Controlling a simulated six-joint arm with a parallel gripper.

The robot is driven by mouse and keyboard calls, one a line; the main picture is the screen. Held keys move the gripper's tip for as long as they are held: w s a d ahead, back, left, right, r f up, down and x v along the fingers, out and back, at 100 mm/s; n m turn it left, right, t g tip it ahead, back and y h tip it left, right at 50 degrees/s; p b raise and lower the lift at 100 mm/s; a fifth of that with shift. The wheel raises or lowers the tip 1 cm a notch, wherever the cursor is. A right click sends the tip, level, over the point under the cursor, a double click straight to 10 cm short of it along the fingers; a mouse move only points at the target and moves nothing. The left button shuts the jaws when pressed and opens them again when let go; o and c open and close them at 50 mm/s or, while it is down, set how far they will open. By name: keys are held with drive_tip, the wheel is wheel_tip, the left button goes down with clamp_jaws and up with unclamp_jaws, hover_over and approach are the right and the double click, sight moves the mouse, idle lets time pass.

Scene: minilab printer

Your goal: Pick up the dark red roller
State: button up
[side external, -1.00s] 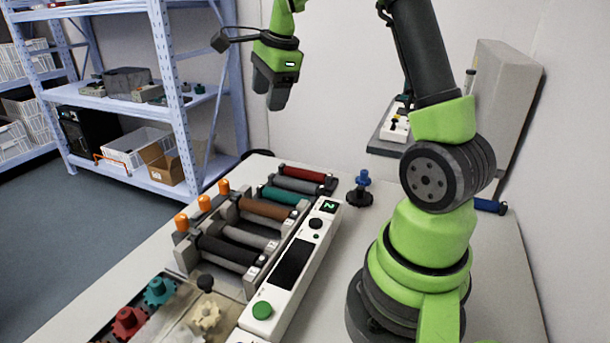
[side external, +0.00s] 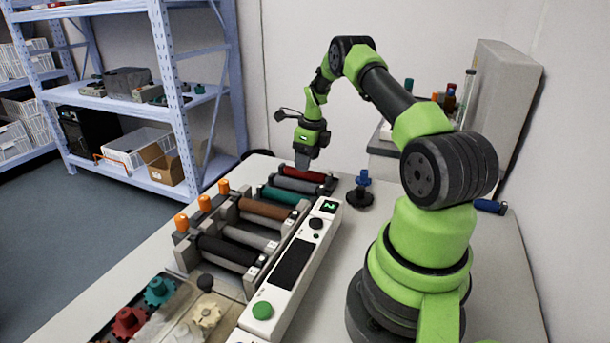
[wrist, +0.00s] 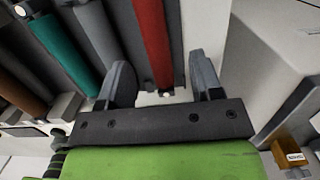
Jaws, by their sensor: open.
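The dark red roller (side external: 303,173) lies at the far end of the row of rollers on the table, beside a grey roller (side external: 297,185). My gripper (side external: 302,163) is just above the red roller in the side view, pointing down. In the wrist view the red roller (wrist: 154,40) runs lengthwise between the two spread fingers of my gripper (wrist: 163,83). The fingers are open and apart from each other, with the roller seen between them. Whether either finger touches it cannot be told.
A teal roller (side external: 281,195) and a brown roller (side external: 264,208) lie nearer in the row. A white control panel (side external: 292,264) runs beside the row. A black and blue knob-like part (side external: 360,195) stands right of the red roller. Gears lie at the front left.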

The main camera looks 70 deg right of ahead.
drive_tip(key=f, duration=0.4)
drive_tip(key=shift+w+a, duration=0.15)
drive_tip(key=shift+w, duration=0.1)
drive_tip(key=c, duration=1)
drive_tip(key=shift+c, duration=0.2)
wheel_tip(320, 180, up, 10)
drive_tip(key=shift+f, duration=0.1)
